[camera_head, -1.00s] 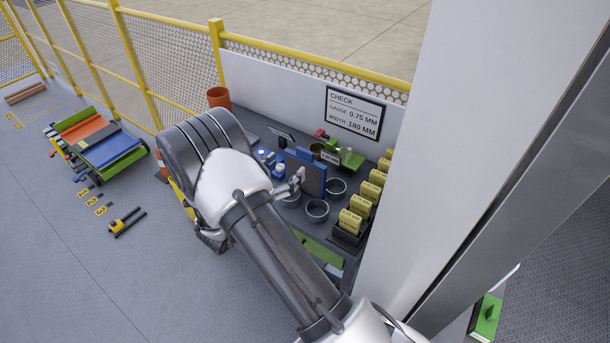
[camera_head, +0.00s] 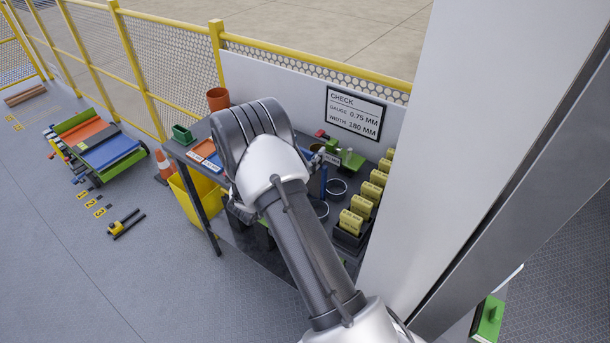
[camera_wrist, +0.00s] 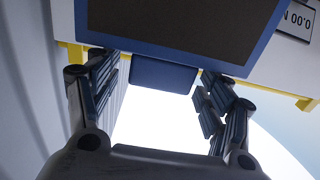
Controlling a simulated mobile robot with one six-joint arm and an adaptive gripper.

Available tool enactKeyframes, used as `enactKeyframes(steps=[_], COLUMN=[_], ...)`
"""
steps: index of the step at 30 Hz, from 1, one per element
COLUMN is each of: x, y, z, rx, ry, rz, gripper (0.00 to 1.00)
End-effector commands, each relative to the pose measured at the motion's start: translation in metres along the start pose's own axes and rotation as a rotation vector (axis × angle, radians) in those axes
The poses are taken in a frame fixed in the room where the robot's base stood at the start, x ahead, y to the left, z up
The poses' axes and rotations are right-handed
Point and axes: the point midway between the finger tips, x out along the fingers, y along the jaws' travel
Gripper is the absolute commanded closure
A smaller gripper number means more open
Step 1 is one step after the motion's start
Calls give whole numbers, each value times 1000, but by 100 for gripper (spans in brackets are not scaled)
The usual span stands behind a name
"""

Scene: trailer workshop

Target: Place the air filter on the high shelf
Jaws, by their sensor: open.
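The air filter appears to be the blue-framed panel with a dark face (camera_wrist: 175,25) at the top of the wrist view. A blue tab (camera_wrist: 163,75) sticks out from its near edge, in the space between my fingers. My gripper (camera_wrist: 155,92) is open, with a finger on each side of the tab; I cannot tell whether either touches it. In the head view my arm hides most of the panel, and only a narrow blue part (camera_head: 323,182) shows to the right of the wrist. I cannot make out a high shelf in either view.
The dark workbench (camera_head: 240,238) holds grey rings (camera_head: 337,187), yellow blocks (camera_head: 362,207) in black holders and a green tool (camera_head: 351,160). A check sign (camera_head: 354,113) is on the panel behind. A yellow bin (camera_head: 198,198) and orange cone (camera_head: 164,165) stand left. A white column rises right.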

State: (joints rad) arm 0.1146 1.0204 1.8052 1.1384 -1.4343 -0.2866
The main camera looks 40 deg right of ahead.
Motion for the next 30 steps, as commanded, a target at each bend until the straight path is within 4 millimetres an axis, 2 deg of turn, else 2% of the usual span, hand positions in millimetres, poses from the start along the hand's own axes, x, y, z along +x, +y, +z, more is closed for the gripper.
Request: enactKeyframes(steps=[2,30], x=[0,0], y=[0,0], z=[0,0], rx=[0,0], ry=[0,0], rz=[0,1], gripper=[29,91])
